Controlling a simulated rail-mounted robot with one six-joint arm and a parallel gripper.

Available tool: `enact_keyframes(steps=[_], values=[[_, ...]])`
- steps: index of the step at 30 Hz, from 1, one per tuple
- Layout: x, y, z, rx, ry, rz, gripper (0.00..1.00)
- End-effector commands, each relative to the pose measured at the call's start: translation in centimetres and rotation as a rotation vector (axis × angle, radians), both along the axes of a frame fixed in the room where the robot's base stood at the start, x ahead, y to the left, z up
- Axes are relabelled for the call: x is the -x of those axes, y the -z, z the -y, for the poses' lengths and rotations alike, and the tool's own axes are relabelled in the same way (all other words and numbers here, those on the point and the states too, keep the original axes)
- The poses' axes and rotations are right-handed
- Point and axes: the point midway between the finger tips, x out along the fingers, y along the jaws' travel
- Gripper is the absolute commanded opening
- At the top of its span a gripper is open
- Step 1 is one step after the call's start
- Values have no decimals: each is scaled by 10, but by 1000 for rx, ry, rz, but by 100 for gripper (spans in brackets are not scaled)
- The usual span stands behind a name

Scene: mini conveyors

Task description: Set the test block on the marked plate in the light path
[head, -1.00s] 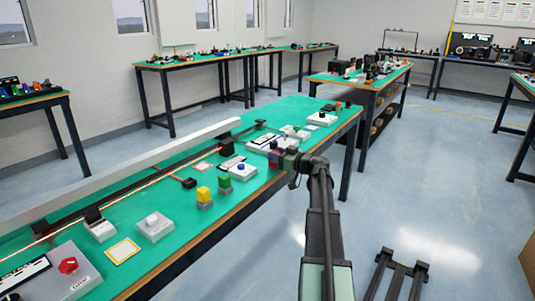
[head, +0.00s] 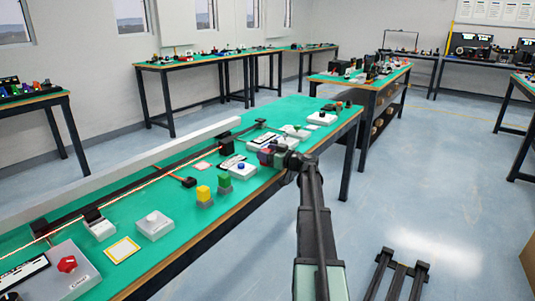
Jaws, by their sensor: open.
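My gripper (head: 264,157) is open at the end of my arm, above the right part of the green bench; its fingertips are small and hard to make out. A yellow block (head: 204,193) and a green block (head: 224,180) stand upright on grey bases near the bench's front edge, left of my gripper and apart from it. I cannot tell which object is the test block. A small plate with a reddish outline (head: 203,166) lies near the thin red light line (head: 150,182). A yellow-outlined plate (head: 122,250) lies empty nearer the left.
A white box with a blue button (head: 242,168) is just left of my gripper. A white button box (head: 155,225) and a grey box with a red knob (head: 68,266) stand farther left. A long pale rail (head: 120,167) runs along the bench's back.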

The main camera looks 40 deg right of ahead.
Motion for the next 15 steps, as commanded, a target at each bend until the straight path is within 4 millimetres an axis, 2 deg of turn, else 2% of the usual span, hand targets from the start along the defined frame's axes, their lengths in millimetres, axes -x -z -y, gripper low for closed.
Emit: enact_keyframes(steps=[5,15], values=[[15,0,4,0,2,0,63],[90,0,26,0,2,0,63]])
